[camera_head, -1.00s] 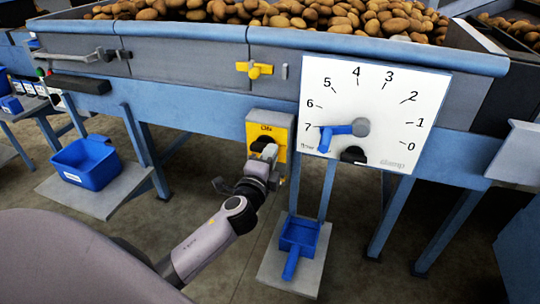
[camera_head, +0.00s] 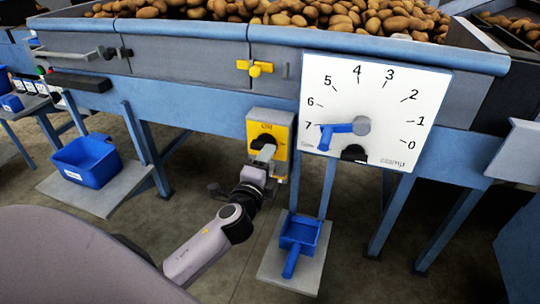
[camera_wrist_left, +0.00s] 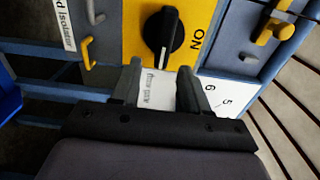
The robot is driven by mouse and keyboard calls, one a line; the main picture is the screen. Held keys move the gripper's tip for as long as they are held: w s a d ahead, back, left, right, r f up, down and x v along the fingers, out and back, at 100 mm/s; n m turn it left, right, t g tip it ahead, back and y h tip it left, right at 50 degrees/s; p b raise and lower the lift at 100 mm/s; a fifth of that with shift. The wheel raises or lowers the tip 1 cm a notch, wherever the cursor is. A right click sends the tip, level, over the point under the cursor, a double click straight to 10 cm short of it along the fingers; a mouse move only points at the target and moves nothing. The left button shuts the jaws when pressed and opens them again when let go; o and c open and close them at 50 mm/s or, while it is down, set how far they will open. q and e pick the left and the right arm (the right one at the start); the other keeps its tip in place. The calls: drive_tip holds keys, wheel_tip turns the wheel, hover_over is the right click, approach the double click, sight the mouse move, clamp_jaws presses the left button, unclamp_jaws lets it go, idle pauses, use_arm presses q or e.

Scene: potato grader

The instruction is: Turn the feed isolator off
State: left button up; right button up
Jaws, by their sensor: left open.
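The feed isolator is a yellow plate (camera_head: 282,134) on the blue rail of the grader, marked ON. In the left wrist view its black round knob (camera_wrist_left: 163,38) shows, with a white line on its handle. That line runs nearly up and down the picture, crosswise to the direction of the ON mark at the right. My left gripper (camera_head: 265,152) is in front of the plate's lower part in the head view and hides much of the knob. In the left wrist view its open fingers (camera_wrist_left: 158,78) are just below the knob, with nothing between them.
A white dial plate (camera_head: 385,90) with a blue pointer (camera_head: 337,129) is close to the right. A yellow handle (camera_head: 255,69) is above the isolator. Potatoes (camera_head: 300,12) fill the hopper above.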

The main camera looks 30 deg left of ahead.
use_arm(q)
drive_tip(key=shift+v, duration=2.35)
drive_tip(key=s+d+f+n+g+h, duration=0.3)
drive_tip(key=s+d+f+n, duration=0.25)
drive_tip(key=s+f, duration=0.25)
drive_tip(key=s+d+f+n+g+h, duration=0.35)
drive_tip(key=s+f+n, duration=0.25)
drive_tip(key=s+f, duration=0.2)
drive_tip(key=s+r+n+p, duration=0.1)
drive_tip(key=s+r+p, duration=0.2)
drive_tip(key=r+p, duration=0.7)
drive_tip(key=p, duration=0.3)
drive_tip(key=shift+d+g+p, duration=0.3)
drive_tip(key=shift+d+g, duration=0.05)
drive_tip(key=shift+f+n, duration=0.1)
drive_tip(key=shift+n, duration=0.15)
